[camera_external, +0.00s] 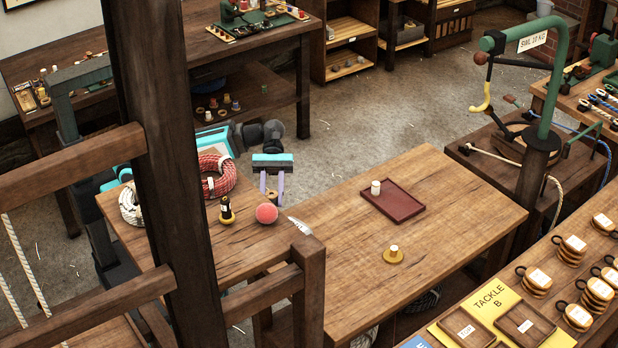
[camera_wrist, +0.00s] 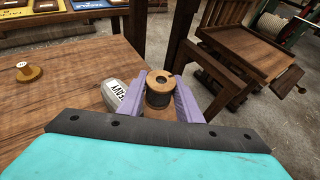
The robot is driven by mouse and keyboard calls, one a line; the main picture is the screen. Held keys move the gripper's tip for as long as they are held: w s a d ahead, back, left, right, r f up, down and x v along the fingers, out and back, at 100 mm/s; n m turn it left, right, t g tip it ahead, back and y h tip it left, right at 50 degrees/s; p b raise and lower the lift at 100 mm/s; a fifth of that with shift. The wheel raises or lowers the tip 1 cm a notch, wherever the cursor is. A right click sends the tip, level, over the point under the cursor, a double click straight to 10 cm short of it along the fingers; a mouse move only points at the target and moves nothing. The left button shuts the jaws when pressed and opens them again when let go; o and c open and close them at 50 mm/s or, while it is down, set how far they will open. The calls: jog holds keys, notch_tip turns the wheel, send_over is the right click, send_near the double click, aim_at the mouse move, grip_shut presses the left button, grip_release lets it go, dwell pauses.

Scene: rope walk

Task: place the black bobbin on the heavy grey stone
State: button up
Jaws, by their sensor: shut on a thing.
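My gripper (camera_wrist: 161,92) is shut on the black bobbin (camera_wrist: 158,98), its purple fingers on either side; the bobbin has wooden ends and dark winding and looks upright. In the external view my gripper (camera_external: 272,196) hangs by the far left edge of the wooden table, and the bobbin is small between its fingers. The heavy grey stone (camera_wrist: 118,94), with a white label, lies on the table to the left of the bobbin in the wrist view, partly behind a finger. Bobbin and stone look apart.
A dark red tray (camera_external: 405,206) holds a pale bobbin (camera_external: 376,187). Posts and rails stand in front.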

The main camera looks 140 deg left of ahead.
jog(key=shift+w+a+r+p, duration=0.2)
jog(key=shift+w+p, duration=0.2)
jog(key=shift+p, duration=0.7)
jog(key=w+p, duration=0.1)
jog(key=p, duration=0.3)
jog(key=shift+a, duration=0.3)
jog(key=p, duration=0.3)
jog(key=w+p, duration=0.1)
jog(key=p, duration=0.3)
jog(key=shift+a+f, duration=0.2)
jog(key=shift+w+a+f, duration=0.15)
jog(key=shift+w, duration=0.15)
jog(key=shift+w+a+f, duration=0.1)
jog(key=shift+w+a, duration=0.2)
jog(key=shift+w, duration=0.3)
jog(key=shift+w+a+f, duration=0.1)
jog(key=shift+w+a, duration=0.15)
jog(key=shift+w, duration=0.3)
jog(key=shift+w+a+f, duration=0.1)
jog(key=shift+w+a, duration=0.2)
jog(key=shift+w, duration=0.3)
jog(key=shift+r, duration=0.1)
jog(key=shift+w+a, duration=0.2)
jog(key=shift+w, duration=0.2)
jog(key=shift+f+p, duration=0.35)
jog(key=shift+f, duration=1.5)
jog(key=shift+f, duration=0.1)
